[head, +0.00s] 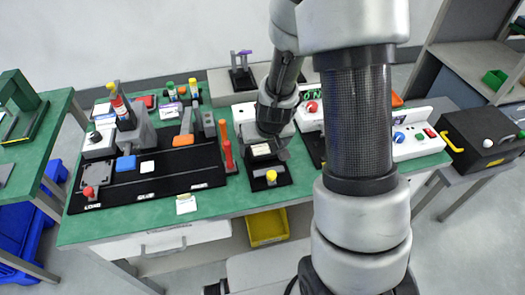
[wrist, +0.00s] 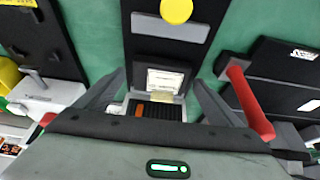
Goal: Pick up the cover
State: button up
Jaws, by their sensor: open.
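My gripper (wrist: 158,80) is open, its two grey fingers spread on either side of a small dark block with a white label (wrist: 166,80) and a ribbed black face with an orange tab (wrist: 140,110). I cannot tell for sure which part is the cover. The block is at a black base plate (wrist: 190,62) that also carries a grey bar (wrist: 170,28) and a yellow knob (wrist: 177,10). In the head view my gripper (head: 268,152) is low over that base, behind the yellow knob (head: 271,176). My gripper hides part of the block there.
A red-handled tool (wrist: 250,100) stands close to the right finger; it also shows in the head view (head: 228,156). A large black board (head: 150,185) with several parts lies to the left. White control boxes (head: 412,142) stand to the right. Green table (head: 235,202) shows in front.

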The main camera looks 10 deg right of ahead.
jog(key=c, duration=1.2)
jog(key=shift+o, duration=0.2)
